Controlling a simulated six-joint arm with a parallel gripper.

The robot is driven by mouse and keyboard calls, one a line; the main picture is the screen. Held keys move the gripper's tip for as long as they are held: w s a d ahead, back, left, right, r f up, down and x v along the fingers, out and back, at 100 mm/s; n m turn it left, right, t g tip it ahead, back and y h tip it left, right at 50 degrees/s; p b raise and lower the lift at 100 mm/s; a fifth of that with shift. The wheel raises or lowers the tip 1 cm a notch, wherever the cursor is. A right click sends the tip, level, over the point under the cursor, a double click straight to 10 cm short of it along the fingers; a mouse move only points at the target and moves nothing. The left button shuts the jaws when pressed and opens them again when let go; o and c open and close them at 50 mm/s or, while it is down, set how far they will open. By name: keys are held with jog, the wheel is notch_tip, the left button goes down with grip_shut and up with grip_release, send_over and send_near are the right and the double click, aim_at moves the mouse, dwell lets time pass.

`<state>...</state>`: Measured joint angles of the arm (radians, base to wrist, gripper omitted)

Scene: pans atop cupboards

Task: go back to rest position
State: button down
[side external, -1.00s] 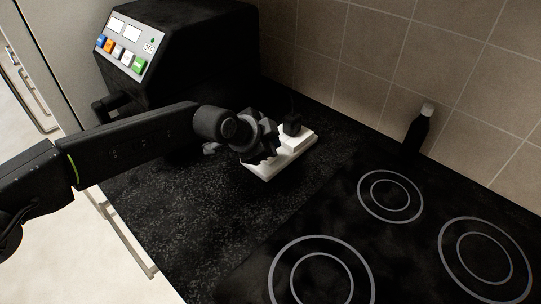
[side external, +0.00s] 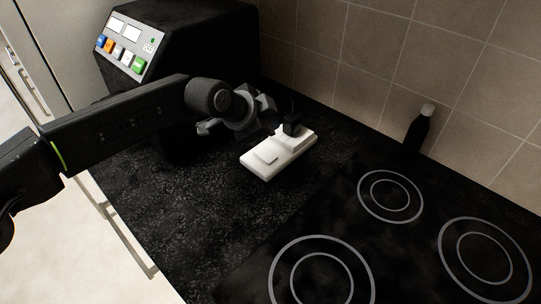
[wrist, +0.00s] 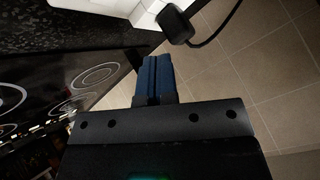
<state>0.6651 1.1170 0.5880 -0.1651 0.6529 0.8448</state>
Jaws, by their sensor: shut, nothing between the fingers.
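My gripper (side external: 268,112) is over the counter, above and behind the white power strip in the side external view. In the wrist view its two blue fingers (wrist: 154,78) are together with nothing between them. The white power strip (side external: 267,164) lies on the black speckled counter, with a rocker-like raised part on its near end. My gripper looks apart from the strip.
A black machine (side external: 190,50) with coloured buttons stands behind my arm. A dark bottle (side external: 417,130) with a pale cap stands by the tiled wall (side external: 350,60). The hob (side external: 400,240) fills the right front. The counter in front of the strip is clear.

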dwell(0.4)
jog(key=s+a+r+n+y, duration=0.1)
jog(key=s+a+r+n, duration=0.1)
jog(key=a+r, duration=0.5)
jog(key=s+a+r+n+y, duration=0.1)
jog(key=s+a+r+n, duration=0.2)
jog(key=a, duration=0.8)
jog(key=s+a+r+n+y, duration=0.1)
jog(key=a+r+n, duration=0.1)
jog(key=a+r, duration=0.55)
jog(key=s+a+f+n+y, duration=0.3)
jog(key=s+a+n, duration=0.4)
jog(key=s+a, duration=1.15)
jog(key=s+a+f+n, duration=0.2)
jog(key=s+f, duration=0.4)
jog(key=s, duration=0.3)
jog(key=shift+s+g+y, duration=0.3)
jog(key=shift+s+g, duration=0.05)
jog(key=shift+g, duration=0.05)
